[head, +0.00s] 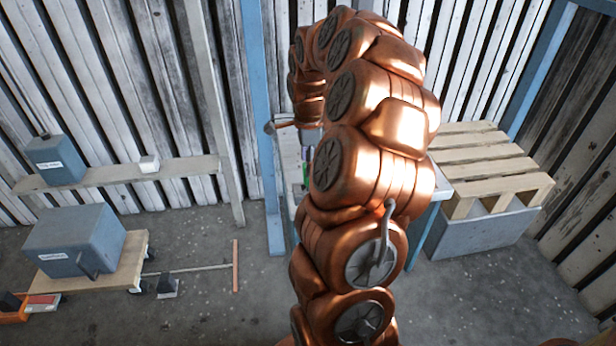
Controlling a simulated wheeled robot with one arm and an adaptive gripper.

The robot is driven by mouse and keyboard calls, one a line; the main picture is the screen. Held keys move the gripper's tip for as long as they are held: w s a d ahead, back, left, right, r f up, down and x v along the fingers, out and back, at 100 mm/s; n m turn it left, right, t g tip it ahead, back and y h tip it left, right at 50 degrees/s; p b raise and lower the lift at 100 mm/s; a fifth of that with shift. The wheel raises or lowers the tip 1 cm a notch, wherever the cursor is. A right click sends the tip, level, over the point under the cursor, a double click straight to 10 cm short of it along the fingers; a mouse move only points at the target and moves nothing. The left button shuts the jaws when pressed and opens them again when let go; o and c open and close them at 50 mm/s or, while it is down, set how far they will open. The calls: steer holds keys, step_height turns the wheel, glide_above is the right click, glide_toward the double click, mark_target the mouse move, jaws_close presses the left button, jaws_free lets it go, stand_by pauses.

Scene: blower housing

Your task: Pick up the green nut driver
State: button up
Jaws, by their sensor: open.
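A small green thing (306,172), likely the green nut driver, shows as a sliver on the pale worktable (288,160), just left of my copper-coloured arm. Most of it is hidden behind the arm, so its full shape and pose cannot be told. My arm arches over the table and its wrist points down. Only a grey bit of my gripper (309,138) shows below the wrist, above and close to the green thing in the picture. The fingertips are hidden by the arm. The gripper is open, and I see nothing held in it.
A hammer-like tool (283,125) shows left of the wrist. A blue post (262,120) stands left of the table. A slatted wooden pallet (485,165) rests on a grey box at right. Blue-grey boxes (75,240) stand at left. The floor at front right is clear.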

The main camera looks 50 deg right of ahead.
mark_target(308, 181)
steer(key=f, duration=0.2)
steer(key=f+b, duration=0.1)
steer(key=f, duration=0.2)
steer(key=shift+w+d, duration=0.15)
steer(key=shift+w, duration=0.05)
steer(key=shift+r, duration=0.1)
steer(key=shift+c, duration=0.3)
jaws_close()
